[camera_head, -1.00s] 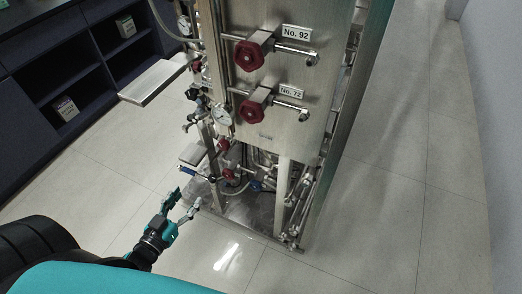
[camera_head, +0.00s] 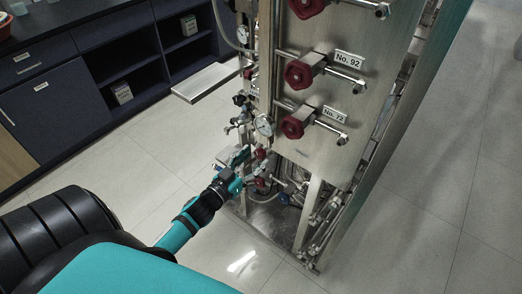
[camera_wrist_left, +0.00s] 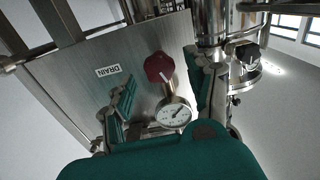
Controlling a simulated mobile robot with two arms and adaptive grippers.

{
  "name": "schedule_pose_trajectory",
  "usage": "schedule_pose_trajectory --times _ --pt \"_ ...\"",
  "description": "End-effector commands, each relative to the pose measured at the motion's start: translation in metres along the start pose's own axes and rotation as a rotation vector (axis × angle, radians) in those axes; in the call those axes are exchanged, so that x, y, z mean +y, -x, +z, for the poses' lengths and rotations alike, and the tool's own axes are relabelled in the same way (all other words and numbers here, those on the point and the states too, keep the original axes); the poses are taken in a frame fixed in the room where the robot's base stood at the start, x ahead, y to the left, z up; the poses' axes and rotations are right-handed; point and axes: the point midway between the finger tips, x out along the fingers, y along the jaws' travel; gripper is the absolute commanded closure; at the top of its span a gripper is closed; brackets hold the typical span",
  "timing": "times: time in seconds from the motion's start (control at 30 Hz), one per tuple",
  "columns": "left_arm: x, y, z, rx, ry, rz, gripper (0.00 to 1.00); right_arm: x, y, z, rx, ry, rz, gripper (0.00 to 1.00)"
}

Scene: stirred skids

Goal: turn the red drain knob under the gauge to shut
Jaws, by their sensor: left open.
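The red drain knob (camera_wrist_left: 158,67) sits on a steel panel beside an upside-down DRAIN label (camera_wrist_left: 108,71). A pale line marks the knob's edge on the gauge side. The round gauge (camera_wrist_left: 173,113) appears below it in the wrist view. In the head view the gauge (camera_head: 263,125) is above a small red knob (camera_head: 260,154). My left gripper (camera_head: 249,166) is low at the skid's left side, close to that knob. In the wrist view its open fingers (camera_wrist_left: 162,95) stand apart, with the knob beyond and between them, apparently untouched. My right gripper is out of view.
Larger red valves marked No. 92 (camera_head: 299,73) and No. 72 (camera_head: 294,127) project from the steel front above. Pipes and a blue knob (camera_head: 284,198) crowd the lower skid. Dark shelves (camera_head: 130,75) stand at back left.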

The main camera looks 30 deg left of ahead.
Motion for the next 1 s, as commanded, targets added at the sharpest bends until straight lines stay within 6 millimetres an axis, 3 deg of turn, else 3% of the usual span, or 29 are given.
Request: schedule_pose_trajectory --times 0.1,0.23,0.63,1.0 --pt "0.000 -0.020 -0.001 0.001 0.001 -0.001 0.44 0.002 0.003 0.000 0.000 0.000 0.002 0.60" --pt "0.000 -0.033 0.000 0.000 0.000 0.000 0.44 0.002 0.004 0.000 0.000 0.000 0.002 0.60" --pt "0.000 -0.039 0.001 -0.001 0.001 -0.001 0.45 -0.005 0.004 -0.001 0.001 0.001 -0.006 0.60" --pt "0.000 -0.039 0.000 -0.001 0.001 0.000 0.94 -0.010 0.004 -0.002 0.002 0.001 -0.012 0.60"
